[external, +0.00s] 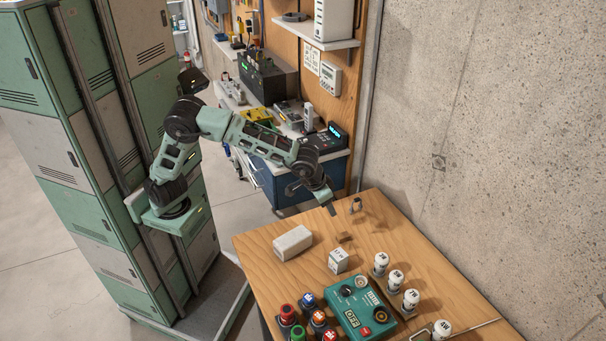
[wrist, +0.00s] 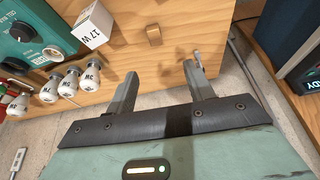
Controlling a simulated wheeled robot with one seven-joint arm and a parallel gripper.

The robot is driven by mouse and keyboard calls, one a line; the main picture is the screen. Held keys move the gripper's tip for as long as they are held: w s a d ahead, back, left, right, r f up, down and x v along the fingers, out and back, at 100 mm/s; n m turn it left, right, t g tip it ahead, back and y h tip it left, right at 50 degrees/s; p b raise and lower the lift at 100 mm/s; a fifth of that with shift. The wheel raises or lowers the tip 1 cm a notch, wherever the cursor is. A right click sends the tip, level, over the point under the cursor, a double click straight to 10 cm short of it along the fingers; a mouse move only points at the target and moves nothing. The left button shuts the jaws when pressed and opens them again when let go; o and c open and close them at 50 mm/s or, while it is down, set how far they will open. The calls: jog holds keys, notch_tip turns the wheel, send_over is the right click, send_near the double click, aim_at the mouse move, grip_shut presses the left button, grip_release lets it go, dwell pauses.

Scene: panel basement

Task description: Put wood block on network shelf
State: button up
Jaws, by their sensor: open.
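The wood block (external: 344,238) is a small brown piece lying on the wooden table (external: 262,247), near its far part. In the wrist view the wood block (wrist: 154,35) lies beyond my fingertips, roughly between their lines. My gripper (external: 328,203) is over the table's far edge, open and empty; in the wrist view its two fingers (wrist: 161,73) are spread apart. The block is apart from both fingers. A white wall shelf (external: 316,40) holding a white upright device is on the wood panel at the back; it looks like the network shelf, but no label confirms this.
On the table are a whitish block (external: 292,242), a white "17 W" box (external: 338,261), a small metal item (external: 356,205), a teal control box (external: 361,308), several white bulbs (external: 396,279) and coloured buttons. A blue cabinet (external: 290,180) stands behind. A concrete wall is right.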

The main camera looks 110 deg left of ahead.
jog(key=p, duration=0.1)
send_over(343, 235)
jog(key=s+d, duration=0.2)
jog(key=f, duration=1.1)
jog(key=shift+w+a, duration=0.1)
jog(key=shift+a, duration=0.15)
jog(key=shift+p+x, duration=0.65)
jog(key=shift+x, duration=2.1)
jog(key=shift+d, duration=0.1)
jog(key=c, duration=1.1)
jog(key=shift+r, duration=0.1)
jog(key=shift+c, duration=0.2)
